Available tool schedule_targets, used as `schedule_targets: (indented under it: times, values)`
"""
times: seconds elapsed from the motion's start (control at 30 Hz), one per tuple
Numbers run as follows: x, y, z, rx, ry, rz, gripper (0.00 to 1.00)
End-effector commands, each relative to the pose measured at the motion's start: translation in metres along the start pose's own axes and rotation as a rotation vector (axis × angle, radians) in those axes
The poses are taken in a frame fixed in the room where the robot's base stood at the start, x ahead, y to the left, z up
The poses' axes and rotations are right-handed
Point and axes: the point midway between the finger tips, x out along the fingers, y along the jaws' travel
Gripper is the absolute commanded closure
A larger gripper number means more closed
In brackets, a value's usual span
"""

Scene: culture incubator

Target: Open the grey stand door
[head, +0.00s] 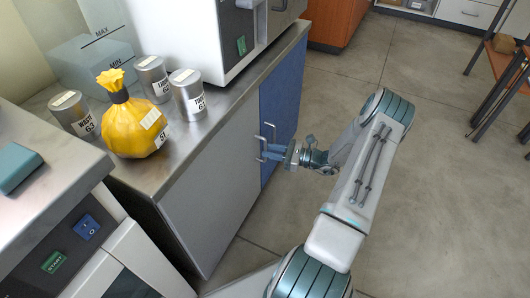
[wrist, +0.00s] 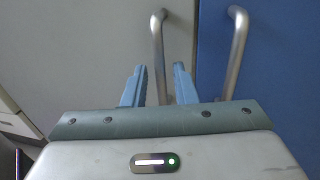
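The grey stand door (head: 212,172) is closed on the front of the stand, and it fills the left of the wrist view (wrist: 90,50). Its vertical metal bar handle (wrist: 157,45) is near its right edge. My gripper (head: 270,152) is at this handle, with its blue fingers (wrist: 160,68) apart. In the wrist view the handle runs between the two fingers, with a gap visible on each side. The lower part of the handle is hidden behind my gripper body.
A blue door (head: 282,95) with a similar handle (wrist: 237,45) is just right of the grey one. On the worktop (head: 185,150) stand a yellow bag (head: 130,125), several metal canisters and a white appliance (head: 190,35). The floor (head: 440,190) to the right is clear.

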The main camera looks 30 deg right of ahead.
Motion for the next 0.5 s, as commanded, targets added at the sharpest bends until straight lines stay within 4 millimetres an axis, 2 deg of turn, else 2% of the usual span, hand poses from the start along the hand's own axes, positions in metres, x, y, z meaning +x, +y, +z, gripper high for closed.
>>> schedule_targets:
  times: [0.2, 0.5]
  values:
    - [0.021, 0.000, -0.001, 0.000, 0.000, 0.001, 0.75]
    - [0.024, 0.000, 0.000, 0.000, 0.001, 0.000, 0.75]
